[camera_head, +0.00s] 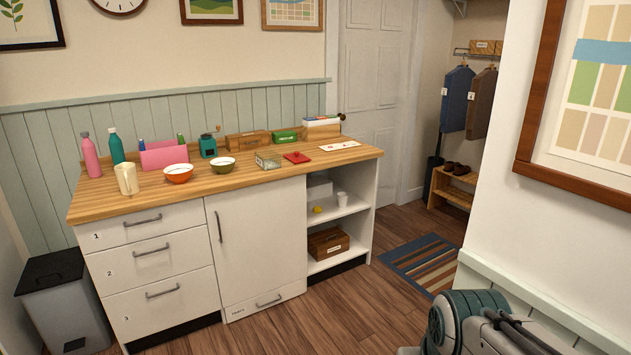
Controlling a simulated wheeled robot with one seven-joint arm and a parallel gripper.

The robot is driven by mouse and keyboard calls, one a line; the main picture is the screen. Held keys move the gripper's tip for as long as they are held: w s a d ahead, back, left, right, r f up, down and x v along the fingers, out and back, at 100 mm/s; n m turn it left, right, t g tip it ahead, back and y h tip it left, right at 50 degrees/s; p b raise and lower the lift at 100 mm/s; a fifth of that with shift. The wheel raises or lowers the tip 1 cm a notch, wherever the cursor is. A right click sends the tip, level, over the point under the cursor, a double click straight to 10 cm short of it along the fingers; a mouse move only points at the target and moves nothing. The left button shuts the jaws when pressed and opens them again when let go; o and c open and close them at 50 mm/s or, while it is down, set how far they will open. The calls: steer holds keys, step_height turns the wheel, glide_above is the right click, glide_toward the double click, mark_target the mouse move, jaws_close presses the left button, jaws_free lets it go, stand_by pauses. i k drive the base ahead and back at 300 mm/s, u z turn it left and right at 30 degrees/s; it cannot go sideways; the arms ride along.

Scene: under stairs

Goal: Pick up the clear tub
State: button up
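A small clear tub (268,160) with see-through sides stands on the wooden worktop (225,186), near its front edge and right of the middle. Its contents are too small to make out. A green-brown bowl (222,165) stands just left of it, and a flat red item (297,158) lies just right of it. My gripper is not in view, so I cannot see whether it is open or shut.
Behind the tub are a wooden box (248,140), a green box (286,136) and a teal grinder (208,146). An orange bowl (178,173) and cream jug (127,179) stand further left. A striped mat (424,262) lies right of the cabinet. Floor in front is clear.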

mark_target(268, 159)
steer(key=i, duration=0.35)
steer(key=u, duration=0.95)
steer(key=i, duration=3.35)
steer(key=z, duration=0.5)
